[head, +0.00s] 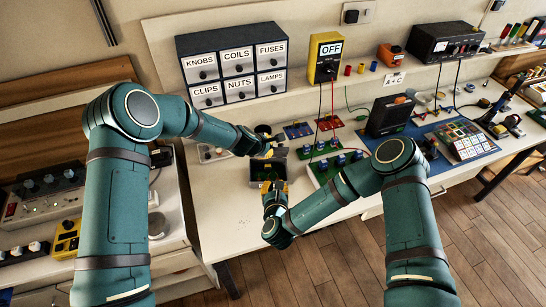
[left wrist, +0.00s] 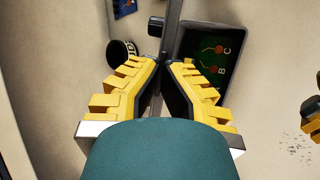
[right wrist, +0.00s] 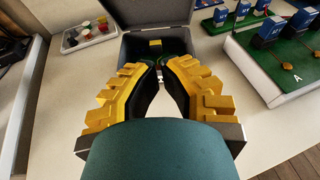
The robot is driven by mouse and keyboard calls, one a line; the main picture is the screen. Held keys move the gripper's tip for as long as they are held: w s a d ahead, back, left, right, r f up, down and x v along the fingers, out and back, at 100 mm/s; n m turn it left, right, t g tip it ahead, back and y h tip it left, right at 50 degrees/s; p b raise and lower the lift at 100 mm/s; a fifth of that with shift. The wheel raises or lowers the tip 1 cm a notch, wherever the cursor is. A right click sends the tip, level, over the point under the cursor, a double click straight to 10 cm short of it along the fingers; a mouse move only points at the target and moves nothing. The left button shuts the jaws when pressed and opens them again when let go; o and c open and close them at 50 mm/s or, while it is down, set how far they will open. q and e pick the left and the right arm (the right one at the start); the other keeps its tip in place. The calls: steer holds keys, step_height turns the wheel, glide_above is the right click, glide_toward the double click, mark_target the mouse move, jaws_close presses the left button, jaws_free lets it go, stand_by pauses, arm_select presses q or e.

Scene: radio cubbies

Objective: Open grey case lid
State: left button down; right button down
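The grey case (right wrist: 140,45) stands on the white bench with its lid (right wrist: 150,12) raised at the back. A green board marked B and C (left wrist: 214,62) and a small yellow block (right wrist: 155,45) show inside it. In the left wrist view the lid (left wrist: 173,35) is a dark strip seen edge-on. My left gripper (left wrist: 165,66) has its fingertips closed around that strip, seemingly holding the lid. My right gripper (right wrist: 161,64) has its fingertips nearly together at the front of the case; whether they touch its wall is hidden. It also shows in the head view (head: 275,186).
A green board with blue parts (head: 333,162) stands close to the case's right. A white tray with small caps (right wrist: 88,32) lies to its left. A black round object (left wrist: 122,52) is near my left fingers. Labelled drawers (head: 235,68) stand behind. Bare bench lies in front.

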steer(key=w, duration=1.3)
steer(key=shift+f+m, duration=0.4)
steer(key=shift+f, duration=0.05)
steer(key=shift+w, duration=0.15)
